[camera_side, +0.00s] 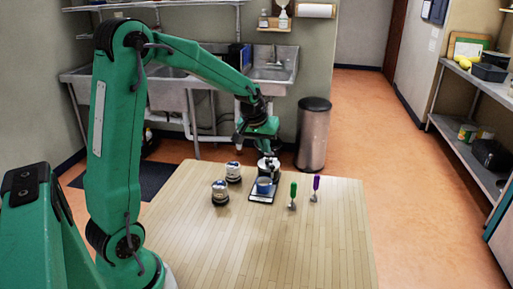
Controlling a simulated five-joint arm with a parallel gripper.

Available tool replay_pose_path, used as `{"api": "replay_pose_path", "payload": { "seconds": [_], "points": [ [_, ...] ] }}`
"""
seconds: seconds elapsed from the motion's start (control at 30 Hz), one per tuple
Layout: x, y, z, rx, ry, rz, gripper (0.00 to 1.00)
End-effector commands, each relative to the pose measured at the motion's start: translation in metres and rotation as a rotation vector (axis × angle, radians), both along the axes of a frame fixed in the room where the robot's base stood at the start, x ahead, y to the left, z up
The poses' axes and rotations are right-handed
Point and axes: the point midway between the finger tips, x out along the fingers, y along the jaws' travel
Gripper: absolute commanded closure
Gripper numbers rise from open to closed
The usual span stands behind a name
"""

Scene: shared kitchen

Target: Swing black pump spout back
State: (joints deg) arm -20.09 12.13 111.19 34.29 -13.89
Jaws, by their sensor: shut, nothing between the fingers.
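A small pump dispenser (268,166) with a pale body and dark parts on top stands near the far edge of the wooden table. A blue cup (264,187) sits just in front of it on a dark flat base (260,199). My gripper (268,153) points down right at the top of the dispenser, shut and empty. I cannot tell whether it touches the dispenser. The black spout is too small and too covered by my gripper to make out its direction.
Two squat jars (220,191) (233,171) stand left of the dispenser. A green-handled tool (293,190) and a purple-handled tool (316,184) stand to its right. The near part of the table (270,250) is clear. A steel bin (313,135) stands on the floor behind.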

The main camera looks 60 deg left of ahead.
Motion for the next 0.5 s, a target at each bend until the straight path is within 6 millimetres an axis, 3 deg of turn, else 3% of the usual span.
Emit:
{"api": "replay_pose_path", "payload": {
  "seconds": [0.5],
  "points": [
    [-0.071,0.008,0.02,-0.108,-0.215,0.433,1.0]
  ]
}}
